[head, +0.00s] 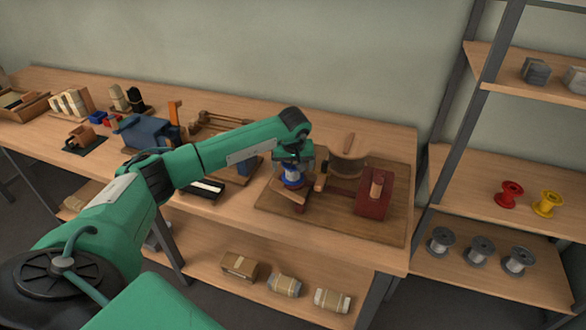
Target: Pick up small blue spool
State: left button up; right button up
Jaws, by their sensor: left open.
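A small blue spool (292,180) with a pale upper part stands on a wooden block at the left of a brown board on the workbench. My left gripper (293,167) points down directly over the spool, its fingers around or just above the spool's top. It is open; the view is too small to tell whether the fingers touch the spool. The gripper and wrist hide part of the spool's top. My right gripper is not in view.
The shelf at right holds a red spool (508,194), a yellow spool (547,203) and grey spools (479,250).

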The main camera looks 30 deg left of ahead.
pick_arm(q)
jog(key=shift+x, duration=0.85)
jog(key=c, duration=1.1)
jog(key=shift+r, duration=0.1)
